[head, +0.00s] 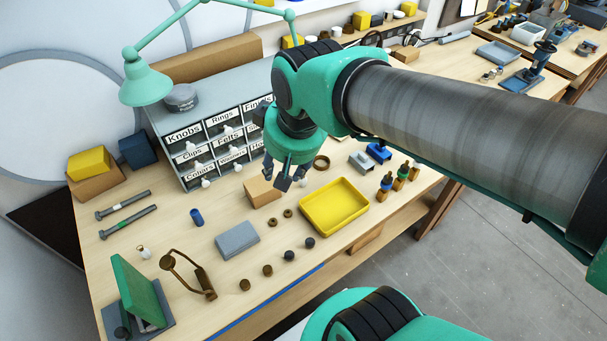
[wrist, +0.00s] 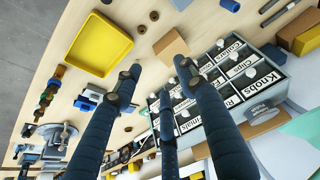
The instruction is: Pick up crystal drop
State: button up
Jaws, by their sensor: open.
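My gripper (head: 284,177) hangs fingers down over the workbench, close to a cardboard box (head: 262,191) and the yellow tray (head: 333,206). In the wrist view its dark fingers (wrist: 155,82) are spread with nothing between them. I cannot surely tell which piece is the crystal drop. A small pale piece (head: 302,182) lies by the fingertips, left of the tray; it is too small to make out. Another small whitish piece with a gold-coloured top (head: 145,253) lies at the left of the bench, far from my gripper.
A grey labelled drawer cabinet (head: 205,125) with white knobs stands behind my gripper. A grey box (head: 237,238), a brass lamp arm (head: 190,275) and several small brown and dark parts lie in front. Small bottle-like pieces (head: 386,181) stand right of the tray. A green lamp (head: 146,84) overhangs the left.

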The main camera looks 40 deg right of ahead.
jog(key=w+d+f+g+p, duration=0.1)
jog(key=w+d+g+p, duration=0.1)
jog(key=w+d+p, duration=0.35)
jog(key=g+p, duration=0.2)
jog(key=p, duration=0.5)
send_over(303, 178)
notch_tip(303, 178, down, 8)
jog(key=shift+w+d+r+m, duration=0.15)
jog(key=shift+d+m, duration=0.05)
jog(key=shift+m, duration=0.2)
jog(key=shift+f+b, duration=0.45)
jog(key=shift+f, duration=3.8)
jog(key=shift+f, duration=0.1)
jog(key=shift+f+b, duration=0.35)
jog(key=shift+f, duration=2.2)
